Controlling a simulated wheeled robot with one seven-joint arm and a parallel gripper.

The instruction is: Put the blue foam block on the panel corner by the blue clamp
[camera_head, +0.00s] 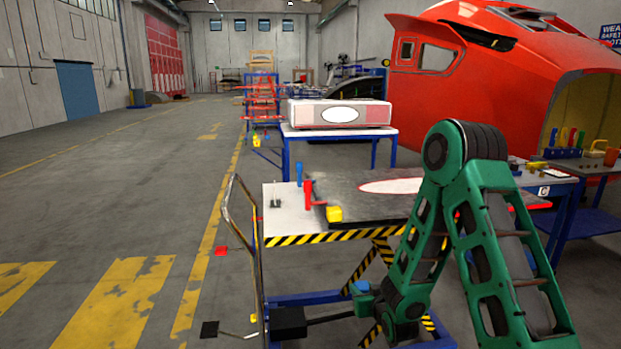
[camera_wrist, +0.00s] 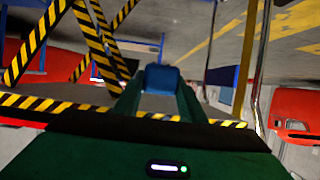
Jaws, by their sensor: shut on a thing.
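The blue foam block (camera_wrist: 162,78) is between the fingers of my gripper (camera_wrist: 160,95) in the wrist view, and my gripper is shut on it. In the head view a small blue patch, likely the block (camera_head: 362,286), shows at the end of my green arm, low beside the lift table. The grey panel (camera_head: 385,183) lies on the lift table. The blue clamp (camera_head: 299,172) stands at its far left corner. The block is lower than the panel and apart from it.
A red clamp (camera_head: 308,190) and a yellow block (camera_head: 334,213) are at the panel's left side. The lift table (camera_head: 290,222) has a striped edge and a bent metal handle (camera_head: 228,215). Open floor lies to the left. A side table (camera_head: 545,178) stands right.

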